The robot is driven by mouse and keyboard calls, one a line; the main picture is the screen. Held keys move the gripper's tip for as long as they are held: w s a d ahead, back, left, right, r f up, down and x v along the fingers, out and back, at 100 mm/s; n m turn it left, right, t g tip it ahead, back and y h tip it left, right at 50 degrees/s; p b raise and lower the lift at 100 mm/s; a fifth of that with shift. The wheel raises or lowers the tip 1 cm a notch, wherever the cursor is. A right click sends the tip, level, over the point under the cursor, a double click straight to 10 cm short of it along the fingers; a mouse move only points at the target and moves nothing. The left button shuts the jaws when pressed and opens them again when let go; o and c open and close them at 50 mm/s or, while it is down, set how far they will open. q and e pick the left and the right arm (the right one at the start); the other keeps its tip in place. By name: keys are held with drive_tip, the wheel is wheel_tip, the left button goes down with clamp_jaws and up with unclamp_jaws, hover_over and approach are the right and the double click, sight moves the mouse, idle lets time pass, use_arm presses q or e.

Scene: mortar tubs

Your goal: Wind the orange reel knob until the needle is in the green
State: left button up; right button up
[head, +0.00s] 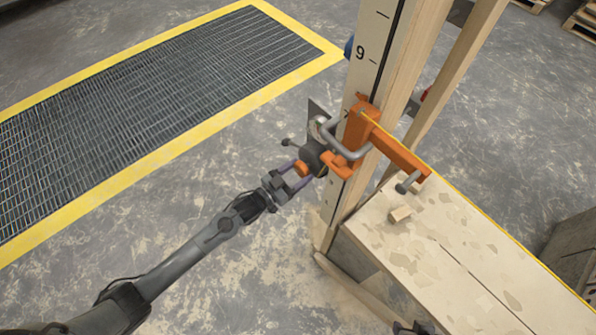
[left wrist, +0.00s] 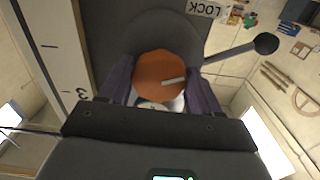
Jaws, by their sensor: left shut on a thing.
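The orange reel knob (head: 302,167) sticks out from a dark grey reel body (head: 313,152) on the upright post. In the left wrist view the knob (left wrist: 158,72) is round, with a short white line on its face pointing right. My left gripper (head: 292,181) is shut on the knob, with one purple finger on each side of it. A lever with a black ball end (left wrist: 265,44) stands beside the reel, near a "LOCK" label (left wrist: 205,9). No needle or green band can be made out.
An orange clamp (head: 395,150) and a bent grey handle (head: 335,140) sit close to the reel. The post carries a numbered scale (head: 365,60). A bench (head: 455,240) with a small wooden block (head: 400,214) stands at right. A yellow-edged floor grating (head: 150,100) lies at left.

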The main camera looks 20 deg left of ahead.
use_arm(q)
drive_tip(key=m, duration=0.3)
drive_tip(key=o, duration=1.1)
drive_tip(key=shift+c, duration=0.2)
drive_tip(key=shift+a, duration=0.1)
drive_tip(key=p+v, duration=0.2)
drive_tip(key=v, duration=0.8)
drive_tip(key=shift+s, duration=0.4)
drive_tip(key=shift+a, duration=0.1)
